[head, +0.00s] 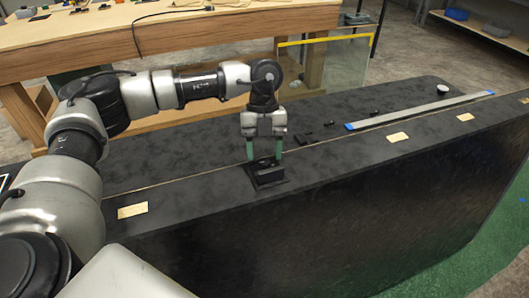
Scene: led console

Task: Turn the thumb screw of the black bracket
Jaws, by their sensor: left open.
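The black bracket (268,177) sits on a dark base plate on the near part of the black console top, at the middle of the head view. My left gripper (264,153) points down just above and behind it, with its two green fingers apart. The fingers straddle the upper back of the bracket area. The thumb screw cannot be made out; it may be hidden between the fingers or lost against the dark bracket. I cannot tell whether the fingers touch anything. My right gripper does not show.
A light strip with blue ends (420,110) lies on the console to the right. Small black parts (308,139) lie between it and the gripper. Tan labels (132,210) mark the console's front. A wooden workbench (200,32) stands behind, with a clear panel at its right.

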